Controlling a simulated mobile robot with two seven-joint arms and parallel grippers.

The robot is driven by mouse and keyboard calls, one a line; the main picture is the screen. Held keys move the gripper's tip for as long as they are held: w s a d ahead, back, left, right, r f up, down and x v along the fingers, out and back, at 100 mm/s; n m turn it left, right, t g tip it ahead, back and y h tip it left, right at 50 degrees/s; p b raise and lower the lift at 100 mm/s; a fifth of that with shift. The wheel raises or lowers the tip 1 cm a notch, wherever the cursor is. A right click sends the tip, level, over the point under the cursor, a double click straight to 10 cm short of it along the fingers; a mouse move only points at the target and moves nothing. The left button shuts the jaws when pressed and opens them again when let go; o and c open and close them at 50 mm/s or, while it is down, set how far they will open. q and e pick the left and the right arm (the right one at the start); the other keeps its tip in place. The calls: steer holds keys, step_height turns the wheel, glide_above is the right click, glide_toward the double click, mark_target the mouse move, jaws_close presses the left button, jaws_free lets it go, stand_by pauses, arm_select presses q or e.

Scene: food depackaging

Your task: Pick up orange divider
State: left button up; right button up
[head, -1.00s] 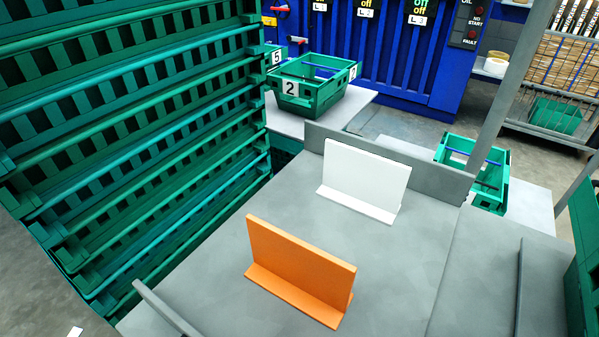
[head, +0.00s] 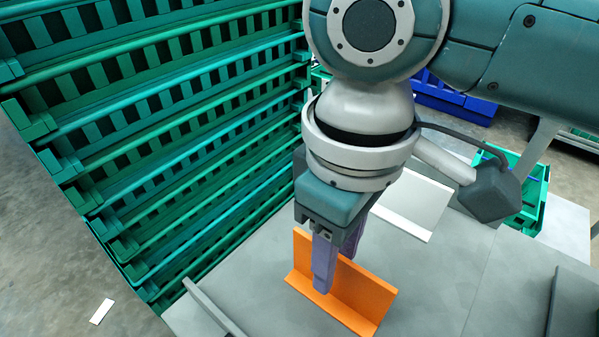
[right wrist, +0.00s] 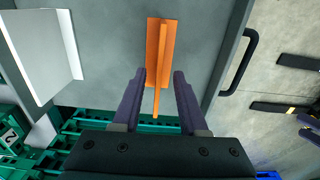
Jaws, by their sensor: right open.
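The orange divider (head: 359,295) stands upright on its flat foot on the grey table (head: 433,278). My right gripper (head: 335,272) comes down on it from above. Its fingers are open, one on each side of the upright panel. In the right wrist view the panel of the orange divider (right wrist: 158,70) shows edge-on between the two spread fingers of the right gripper (right wrist: 158,77), with gaps on both sides. In the head view the fingers and wrist hide part of the panel's upper edge. My left gripper is not in view.
Green crates (head: 150,130) are stacked at the left. A dark handle (head: 213,308) lines the table's front left edge.

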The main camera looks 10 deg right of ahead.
mark_target(335, 294)
steer(key=f, duration=0.4)
steer(key=shift+s+d+f+b, duration=0.1)
steer(key=shift+d+f+b, duration=0.1)
steer(key=shift+b, duration=0.2)
steer(key=shift+r, duration=0.1)
jaws_close()
